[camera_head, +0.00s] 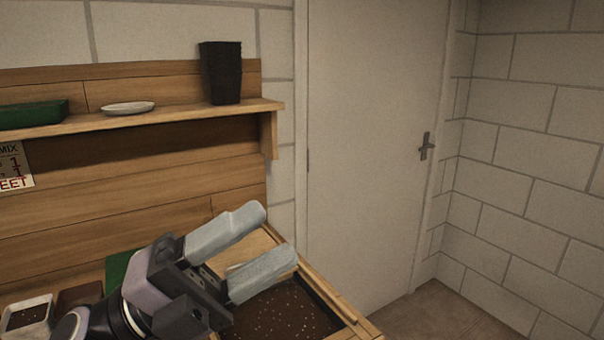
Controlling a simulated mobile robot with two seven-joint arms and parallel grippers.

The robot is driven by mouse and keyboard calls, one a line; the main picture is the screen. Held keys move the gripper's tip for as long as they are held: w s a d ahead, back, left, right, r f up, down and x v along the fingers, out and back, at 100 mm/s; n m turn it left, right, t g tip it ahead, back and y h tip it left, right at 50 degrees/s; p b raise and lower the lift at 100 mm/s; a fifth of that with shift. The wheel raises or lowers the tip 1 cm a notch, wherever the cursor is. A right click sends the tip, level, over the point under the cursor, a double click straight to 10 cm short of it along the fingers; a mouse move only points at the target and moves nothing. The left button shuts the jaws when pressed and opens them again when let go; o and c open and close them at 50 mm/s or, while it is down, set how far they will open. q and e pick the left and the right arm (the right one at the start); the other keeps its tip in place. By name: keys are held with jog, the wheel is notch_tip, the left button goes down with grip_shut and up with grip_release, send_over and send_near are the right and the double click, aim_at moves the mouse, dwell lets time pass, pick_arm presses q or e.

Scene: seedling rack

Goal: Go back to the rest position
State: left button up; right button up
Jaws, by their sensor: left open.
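My left gripper (266,236) reaches in from the lower left of the head view. Its two grey fingers are spread apart, with nothing between them, and point to the right and slightly up. It hangs over the bench, in front of a dark soil bed (290,312) with pale specks in a wooden frame. My right gripper is out of view.
A wooden shelf (180,114) holds a green tray (35,114), a white saucer (128,108) and a black pot stack (221,73). A white container (27,316) stands at the lower left. A closed door (375,130) and open floor (440,316) are to the right.

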pick_arm(q)
jog(key=w+a+f+n+t+y, duration=0.25)
jog(key=n+t+y, duration=0.25)
jog(key=n+t, duration=0.3)
jog(key=w+a+f+n+t+y, duration=0.2)
jog(key=w+a+n+t+y, duration=0.3)
jog(key=n, duration=0.4)
jog(key=a+f+n+y, duration=0.6)
jog(key=f+n+y, duration=0.4)
jog(key=f, duration=0.1)
jog(key=s+a+f+n+g+y, duration=0.25)
jog(key=s+f+g, duration=0.3)
jog(key=f, duration=0.45)
jog(key=s+a+f+n+g+y, duration=0.1)
jog(key=s+a+f+n+g, duration=0.15)
jog(key=s+f+g, duration=0.7)
jog(key=s+f, duration=0.5)
jog(key=s, duration=0.2)
jog(key=w+d+f+t+h+b, duration=0.1)
jog(key=w+f+t+b, duration=0.1)
jog(key=f, duration=0.4)
jog(key=w+d+f+t+h+b, duration=0.1)
jog(key=w+f+t+b, duration=0.1)
jog(key=w+f+t, duration=0.2)
notch_tip(320, 180, down, 4)
jog(key=shift+w+d+r+t+b, duration=0.25)
jog(key=shift+w+d+t+b, duration=0.15)
jog(key=shift+t, duration=0.2)
jog(key=shift+h, duration=0.25)
jog(key=shift+c, duration=0.4)
